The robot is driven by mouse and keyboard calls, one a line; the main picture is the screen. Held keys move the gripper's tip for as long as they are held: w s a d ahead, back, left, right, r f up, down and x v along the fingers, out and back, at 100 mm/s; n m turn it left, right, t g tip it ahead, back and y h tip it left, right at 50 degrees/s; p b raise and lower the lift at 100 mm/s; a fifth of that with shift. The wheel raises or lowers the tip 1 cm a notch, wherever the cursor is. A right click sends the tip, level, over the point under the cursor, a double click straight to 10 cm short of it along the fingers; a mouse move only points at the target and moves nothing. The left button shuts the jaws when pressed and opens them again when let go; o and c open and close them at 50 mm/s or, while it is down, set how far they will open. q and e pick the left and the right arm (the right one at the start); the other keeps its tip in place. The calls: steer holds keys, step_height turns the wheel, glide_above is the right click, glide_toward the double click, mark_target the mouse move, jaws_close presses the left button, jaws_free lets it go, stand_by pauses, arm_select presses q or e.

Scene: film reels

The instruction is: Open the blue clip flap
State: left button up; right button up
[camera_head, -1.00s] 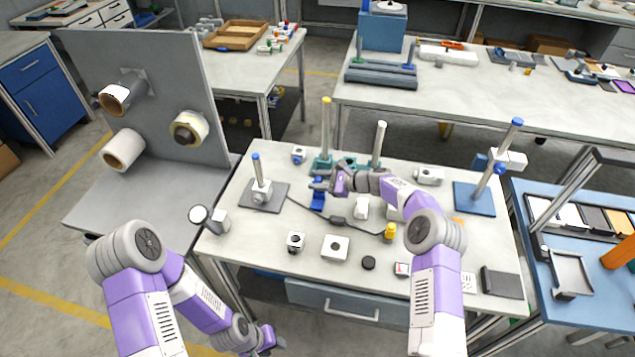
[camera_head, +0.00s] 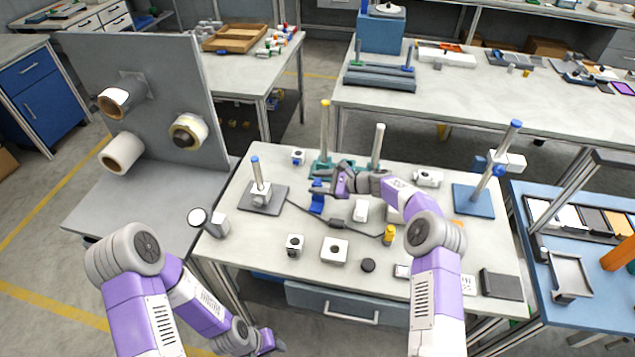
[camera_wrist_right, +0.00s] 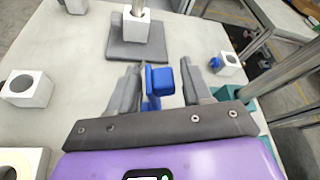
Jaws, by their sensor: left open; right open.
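The blue clip (camera_head: 317,203) stands on the worktable near its middle, in front of the teal base (camera_head: 323,164). In the right wrist view the blue clip (camera_wrist_right: 160,80) shows a block-like flap on its right side and lies between my open fingers. My right gripper (camera_head: 322,189) is open at the clip; its fingers in the right wrist view (camera_wrist_right: 165,85) stand on either side, and I cannot tell whether they touch it. The clip's lower part is partly hidden by the gripper. My left gripper (camera_head: 270,343) is open and empty, low in front of the table.
A grey plate with a blue-capped post (camera_head: 258,182) stands left of the clip. Two upright posts rise from the teal base. White blocks (camera_head: 334,249), a black cable and a yellow part (camera_head: 389,234) lie nearer the front.

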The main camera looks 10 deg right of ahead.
steer(key=v, duration=0.7)
steer(key=shift+p, duration=0.3)
